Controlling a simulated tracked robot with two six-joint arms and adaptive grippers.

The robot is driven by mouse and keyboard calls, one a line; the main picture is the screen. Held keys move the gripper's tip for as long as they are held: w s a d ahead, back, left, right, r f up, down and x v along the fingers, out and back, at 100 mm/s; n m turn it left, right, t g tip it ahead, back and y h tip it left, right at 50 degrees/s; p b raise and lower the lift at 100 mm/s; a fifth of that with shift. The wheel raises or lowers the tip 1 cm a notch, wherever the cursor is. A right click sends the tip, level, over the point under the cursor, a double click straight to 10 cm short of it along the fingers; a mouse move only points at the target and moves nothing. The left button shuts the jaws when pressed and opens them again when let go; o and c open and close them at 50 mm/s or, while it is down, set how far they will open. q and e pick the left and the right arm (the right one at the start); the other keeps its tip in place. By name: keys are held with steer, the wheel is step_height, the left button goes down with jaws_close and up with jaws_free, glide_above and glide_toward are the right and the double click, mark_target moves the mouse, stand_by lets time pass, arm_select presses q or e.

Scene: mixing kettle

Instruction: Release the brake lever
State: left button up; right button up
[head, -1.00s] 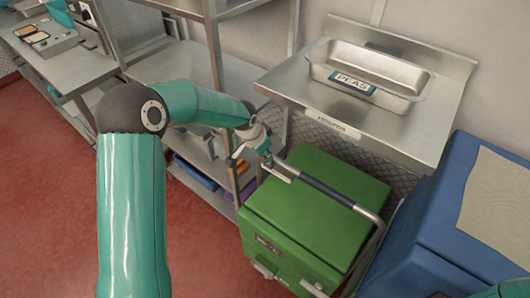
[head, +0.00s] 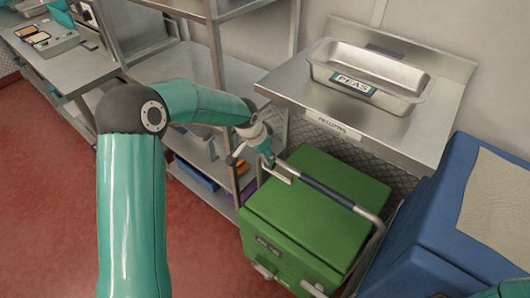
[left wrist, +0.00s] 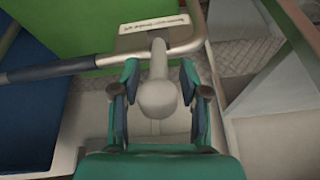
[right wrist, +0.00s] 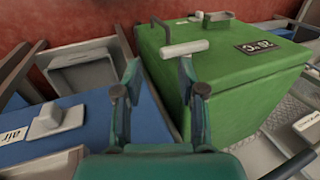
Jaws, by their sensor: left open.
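In the left wrist view a pale lever with a rounded knob (left wrist: 157,98) stands by the push bar (left wrist: 75,66) of the green cart (left wrist: 70,28). A pale label plate (left wrist: 153,34) is behind it. My left gripper (left wrist: 158,78) is open, with one finger on each side of the knob; I cannot tell whether they touch it. In the head view my left gripper (head: 267,158) is at the left end of the cart's bar, and the lever is too small to make out. My right gripper (right wrist: 160,72) is open and empty, with the green cart (right wrist: 225,80) beyond it.
A steel shelf (head: 385,120) with a tray marked PEAS (head: 375,70) is behind the cart. A blue bin (head: 440,240) stands close to the cart's right. Red floor at left is clear.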

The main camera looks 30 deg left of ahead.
arm_select(q)
steer(key=v, duration=1.2)
steer(key=s+d+f+g+h, duration=0.15)
steer(key=s+d+f, duration=0.3)
steer(key=f, duration=0.45)
steer(key=s+d+f+g, duration=0.3)
steer(key=s+d+f, duration=0.15)
steer(key=f, duration=0.55)
steer(key=s+d+f+n+h, duration=0.1)
steer(key=s+d+f+n, duration=0.2)
steer(key=s, duration=0.4)
steer(key=s+d+f+n, duration=0.3)
steer(key=s+d+f, duration=0.2)
steer(key=s+f, duration=0.2)
steer(key=shift+s+d+f+t+h, duration=0.35)
steer(key=shift+s+f+t, duration=0.1)
steer(key=shift+f, duration=0.3)
